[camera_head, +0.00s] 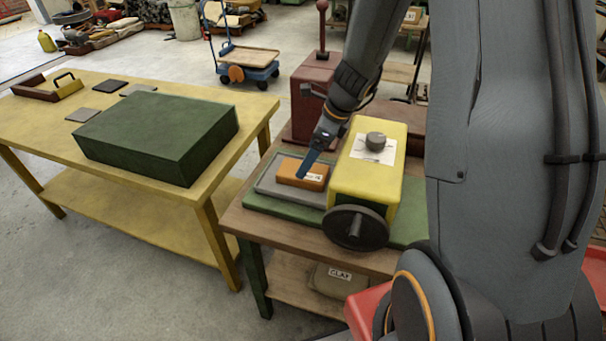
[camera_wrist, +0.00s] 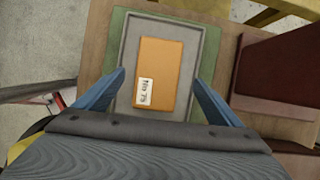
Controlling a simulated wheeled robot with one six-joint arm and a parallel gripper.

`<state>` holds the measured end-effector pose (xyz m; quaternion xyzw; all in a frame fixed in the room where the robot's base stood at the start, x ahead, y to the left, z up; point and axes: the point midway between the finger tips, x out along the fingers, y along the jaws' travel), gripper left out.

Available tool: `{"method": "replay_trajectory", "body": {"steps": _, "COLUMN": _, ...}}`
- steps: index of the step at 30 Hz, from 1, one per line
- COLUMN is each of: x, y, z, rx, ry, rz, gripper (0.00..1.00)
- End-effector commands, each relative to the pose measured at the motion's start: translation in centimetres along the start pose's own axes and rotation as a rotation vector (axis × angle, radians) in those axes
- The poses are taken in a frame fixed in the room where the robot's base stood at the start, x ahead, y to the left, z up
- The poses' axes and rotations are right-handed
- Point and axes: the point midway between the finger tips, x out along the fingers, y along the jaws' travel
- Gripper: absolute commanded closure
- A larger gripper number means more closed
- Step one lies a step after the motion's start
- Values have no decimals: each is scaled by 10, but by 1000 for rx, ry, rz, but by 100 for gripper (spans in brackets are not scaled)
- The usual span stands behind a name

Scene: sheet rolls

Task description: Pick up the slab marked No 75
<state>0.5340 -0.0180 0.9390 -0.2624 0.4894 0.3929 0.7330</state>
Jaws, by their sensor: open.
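The slab marked No 75 is an orange block (camera_head: 303,172) lying in a grey tray on the right-hand table. In the wrist view the slab (camera_wrist: 164,72) shows its white label reading "No 75" at its lower left corner. My gripper (camera_wrist: 162,92) is open, with one blue finger on each side of the slab and a gap to it on both sides. In the head view my gripper (camera_head: 312,163) is over the slab; its height above it is hard to tell. The tray (camera_head: 272,186) rests on a green base (camera_head: 262,204).
A yellow machine (camera_head: 362,180) with a dark handwheel (camera_head: 355,228) stands right beside the tray. A dark red machine (camera_head: 312,90) stands behind. A yellow table (camera_head: 230,190) with a large green block (camera_head: 155,135) is at left, across a floor gap.

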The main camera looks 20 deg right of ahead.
Motion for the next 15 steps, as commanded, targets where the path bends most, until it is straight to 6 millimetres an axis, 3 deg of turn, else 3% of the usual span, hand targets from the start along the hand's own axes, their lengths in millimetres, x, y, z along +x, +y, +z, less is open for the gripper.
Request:
{"method": "replay_trajectory", "body": {"steps": 9, "x": 40, "y": 5, "z": -7, "rx": 0, "ry": 2, "rz": 3, "gripper": 12}}
{"method": "replay_trajectory", "body": {"steps": 15, "x": 45, "y": 4, "z": -6, "rx": -2, "ry": 1, "rz": 0, "gripper": 12}}
